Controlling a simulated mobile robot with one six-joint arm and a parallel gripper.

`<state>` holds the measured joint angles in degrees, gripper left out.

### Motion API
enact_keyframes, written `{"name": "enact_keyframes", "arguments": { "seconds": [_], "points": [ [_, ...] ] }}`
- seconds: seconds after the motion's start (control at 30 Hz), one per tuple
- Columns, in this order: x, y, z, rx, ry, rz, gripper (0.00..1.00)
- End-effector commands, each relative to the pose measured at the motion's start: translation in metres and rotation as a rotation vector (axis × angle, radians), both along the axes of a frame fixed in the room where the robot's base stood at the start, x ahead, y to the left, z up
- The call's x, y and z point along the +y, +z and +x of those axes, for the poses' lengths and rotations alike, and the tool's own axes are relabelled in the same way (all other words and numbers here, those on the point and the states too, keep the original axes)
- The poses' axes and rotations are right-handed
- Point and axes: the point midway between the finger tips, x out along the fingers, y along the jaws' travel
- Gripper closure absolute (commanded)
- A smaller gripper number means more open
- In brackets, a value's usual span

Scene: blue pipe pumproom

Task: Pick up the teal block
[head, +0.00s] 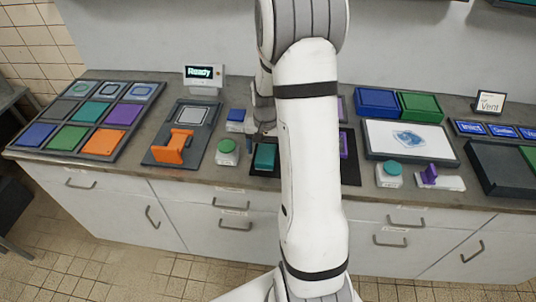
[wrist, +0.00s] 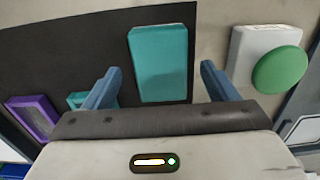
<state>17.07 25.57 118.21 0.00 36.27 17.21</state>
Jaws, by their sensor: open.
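The teal block (head: 265,156) lies on a black mat (head: 262,170) on the counter, left of my arm in the head view. In the wrist view the teal block (wrist: 158,62) lies ahead of my gripper (wrist: 160,85), roughly centred between the two blue fingers. The fingers are spread with a gap on each side of the block, and nothing is held. The wrist view does not clearly show how far the fingertips are above the block. My arm hides part of the mat in the head view.
A white box with a green button (head: 227,147) stands left of the mat; it is close to one finger in the wrist view (wrist: 279,70). A purple piece (wrist: 33,115) and another teal piece (wrist: 79,100) lie on the other side. An orange handle (head: 174,146) stands further left.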

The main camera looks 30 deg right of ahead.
Motion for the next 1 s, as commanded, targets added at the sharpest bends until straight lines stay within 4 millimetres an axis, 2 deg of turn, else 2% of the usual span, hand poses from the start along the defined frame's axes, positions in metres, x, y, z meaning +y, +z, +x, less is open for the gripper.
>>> {"name": "enact_keyframes", "arguments": {
  "seconds": [0.2, 0.47, 1.0],
  "points": [
    [0.0, -0.025, 0.0, 0.001, 0.001, 0.001, 0.2],
    [0.0, -0.028, 0.001, -0.001, 0.002, -0.001, 0.2],
    [0.0, -0.027, 0.001, -0.001, 0.003, -0.001, 0.63]
  ]
}}
